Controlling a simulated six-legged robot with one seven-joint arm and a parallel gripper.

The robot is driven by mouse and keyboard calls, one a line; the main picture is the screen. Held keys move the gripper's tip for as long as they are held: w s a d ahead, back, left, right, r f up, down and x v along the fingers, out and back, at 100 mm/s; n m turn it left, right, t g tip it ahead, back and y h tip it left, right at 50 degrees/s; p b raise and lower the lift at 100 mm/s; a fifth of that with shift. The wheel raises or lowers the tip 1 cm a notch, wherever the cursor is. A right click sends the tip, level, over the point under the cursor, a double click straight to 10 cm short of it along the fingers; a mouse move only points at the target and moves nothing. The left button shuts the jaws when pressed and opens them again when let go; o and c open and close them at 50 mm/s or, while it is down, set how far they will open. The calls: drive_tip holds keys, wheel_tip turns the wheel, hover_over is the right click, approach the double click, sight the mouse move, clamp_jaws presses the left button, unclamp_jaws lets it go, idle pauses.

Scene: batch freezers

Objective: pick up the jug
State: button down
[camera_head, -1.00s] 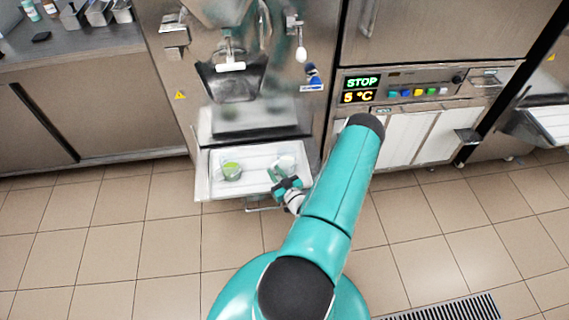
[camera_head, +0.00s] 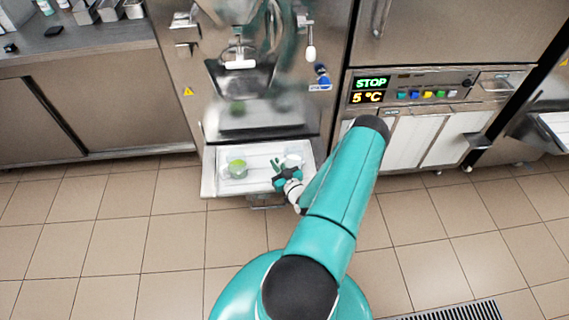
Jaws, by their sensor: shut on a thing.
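A small white jug (camera_head: 293,160) is at the right part of a white tray (camera_head: 212,182) below the machine's outlet. My gripper (camera_head: 281,172) is at the jug's near left side and is shut on it. The dark fingers are small in the view, and the exact contact is partly hidden. I cannot tell whether the jug is clear of the tray.
A clear cup with green contents (camera_head: 238,168) stands on the left of the tray. The steel batch freezer (camera_head: 180,75) rises behind, and a control panel (camera_head: 440,85) is to the right. The tiled floor (camera_head: 150,235) in front is clear.

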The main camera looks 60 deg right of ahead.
drive_tip(key=shift+r, duration=0.1)
drive_tip(key=shift+r, duration=1.05)
drive_tip(key=s+a+r, duration=0.8)
drive_tip(key=a+r, duration=0.2)
drive_tip(key=a, duration=0.1)
drive_tip(key=shift+a+r, duration=0.25)
drive_tip(key=shift+r, duration=0.1)
drive_tip(key=shift+w, duration=0.1)
